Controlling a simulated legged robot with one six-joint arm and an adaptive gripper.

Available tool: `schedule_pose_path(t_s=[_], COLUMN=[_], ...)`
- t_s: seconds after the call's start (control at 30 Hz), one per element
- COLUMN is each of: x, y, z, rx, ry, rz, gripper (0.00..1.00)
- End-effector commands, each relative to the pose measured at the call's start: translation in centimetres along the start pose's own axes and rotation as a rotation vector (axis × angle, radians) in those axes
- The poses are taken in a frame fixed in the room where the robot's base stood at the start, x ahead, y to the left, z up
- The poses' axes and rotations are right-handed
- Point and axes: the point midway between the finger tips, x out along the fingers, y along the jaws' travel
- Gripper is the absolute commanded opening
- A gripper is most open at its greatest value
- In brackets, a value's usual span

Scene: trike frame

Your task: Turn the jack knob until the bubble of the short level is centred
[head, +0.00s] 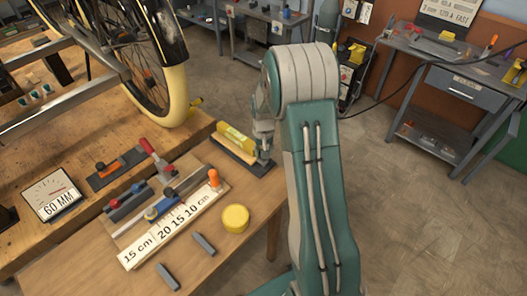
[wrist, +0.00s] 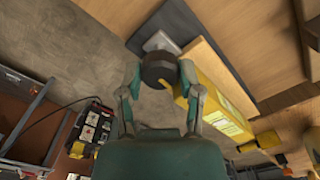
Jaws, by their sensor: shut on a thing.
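The short level is a yellow bar (head: 234,138) lying on a dark base plate (head: 240,160) at the right end of the bench; it also shows in the wrist view (wrist: 215,105). My gripper (head: 264,148) is beside the right end of the level, pointing down. In the wrist view my gripper (wrist: 158,76) has its two fingers on opposite sides of a dark round jack knob (wrist: 157,67) and is shut on it. A grey metal block shows just past the knob. The bubble is too small to read in either view.
A measuring board (head: 175,222) with cm labels, a yellow round piece (head: 235,218), clamps and dark blocks lie on the bench to the left. A trike wheel (head: 140,60) rises behind. A dial marked 60 MM (head: 52,196) stands far left.

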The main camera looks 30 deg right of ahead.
Motion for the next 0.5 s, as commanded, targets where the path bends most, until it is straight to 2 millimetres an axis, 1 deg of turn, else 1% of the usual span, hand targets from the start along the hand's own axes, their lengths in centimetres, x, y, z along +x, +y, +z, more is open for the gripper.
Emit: schedule_pose_path(t_s=[0.03,0.5], x=[0.32,0.36], y=[-0.02,-0.09], z=[0.28,0.32], rx=[0.044,0.49], ry=[-0.009,-0.011], rz=[0.001,0.003], gripper=[0.0,0.0])
